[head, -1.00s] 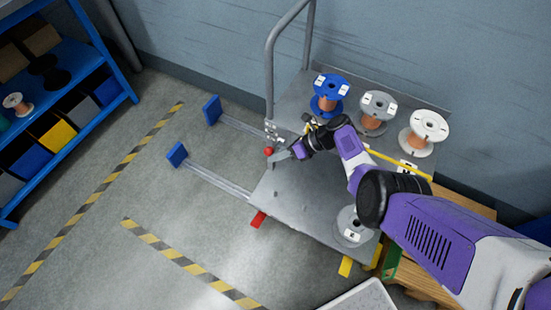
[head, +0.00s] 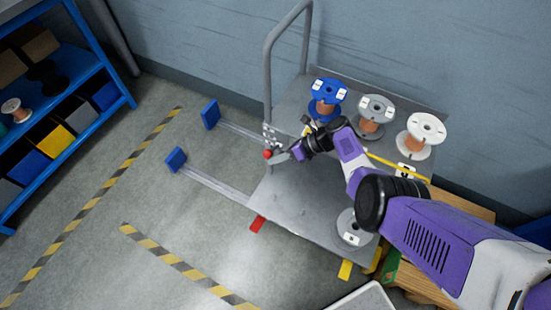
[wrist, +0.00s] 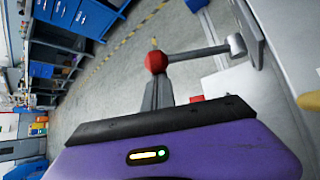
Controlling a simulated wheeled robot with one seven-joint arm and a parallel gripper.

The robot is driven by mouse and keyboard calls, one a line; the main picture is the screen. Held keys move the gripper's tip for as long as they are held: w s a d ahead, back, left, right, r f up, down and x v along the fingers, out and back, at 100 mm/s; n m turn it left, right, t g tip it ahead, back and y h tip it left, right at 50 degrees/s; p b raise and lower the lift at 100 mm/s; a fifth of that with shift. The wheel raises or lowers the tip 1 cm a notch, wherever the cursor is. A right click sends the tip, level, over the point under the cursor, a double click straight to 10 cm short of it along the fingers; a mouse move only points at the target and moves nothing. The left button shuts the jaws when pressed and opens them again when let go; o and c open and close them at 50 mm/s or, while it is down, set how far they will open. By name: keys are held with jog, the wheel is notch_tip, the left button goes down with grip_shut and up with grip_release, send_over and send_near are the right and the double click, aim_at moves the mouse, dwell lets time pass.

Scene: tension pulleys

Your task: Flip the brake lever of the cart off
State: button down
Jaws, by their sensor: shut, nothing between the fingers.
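The cart (head: 292,205) is a grey platform with a tall tube handle (head: 268,80) at its back left. Its brake lever is a grey bar (wrist: 198,53) with a red ball knob (wrist: 156,62), which also shows in the head view (head: 267,154) at the platform's left edge. In the wrist view the bar runs from the knob right to a round pivot (wrist: 236,45) on a bracket. My gripper (head: 279,157) is shut and empty, its tips at the knob. In the wrist view the fingers (wrist: 157,90) reach up to the knob; I cannot tell if they touch it.
Blue (head: 328,97), grey (head: 376,115) and white (head: 426,136) spools stand at the cart's back; another grey spool (head: 352,232) is at the front. Two rails with blue end stops (head: 175,159) lie left of the cart. A blue shelf (head: 85,105) stands far left.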

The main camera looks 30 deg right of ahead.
jog(key=s+d+r+p, duration=0.3)
jog(key=s+d, duration=0.2)
jog(key=d, duration=0.2)
jog(key=shift+s, duration=0.35)
jog(key=shift+f, duration=0.1)
dwell(0.4)
